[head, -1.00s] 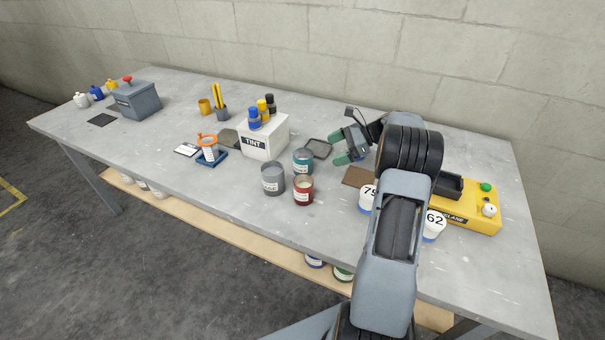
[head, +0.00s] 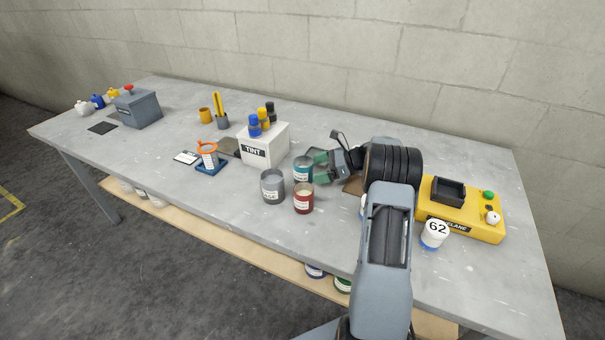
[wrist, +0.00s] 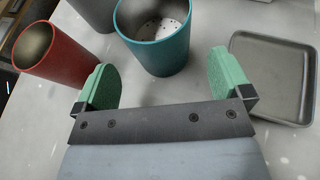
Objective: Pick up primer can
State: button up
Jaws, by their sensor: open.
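Three open cans stand close together at mid-table: a teal can (head: 302,171), a grey can (head: 272,188) and a red can (head: 304,199). Their labels are too small for me to tell which is the primer can. My gripper (head: 319,167) is open just right of the teal can, its green finger pads pointing at it. In the wrist view the teal can (wrist: 157,52) stands just ahead, centred between the spread pads, with nothing held. There the red can (wrist: 65,53) is to the left, beyond the left pad, and the grey can (wrist: 97,11) is at the top, partly cut off.
A shallow grey tray (wrist: 275,78) lies beside the right pad. A white TINT box (head: 264,148) with bottles stands behind the cans. A yellow machine (head: 462,222) and a white 62 pot (head: 435,234) are at right.

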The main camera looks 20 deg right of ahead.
aim_at(306, 171)
jog(key=x, duration=0.5)
jog(key=shift+a+r, duration=0.1)
jog(key=c, duration=1.1)
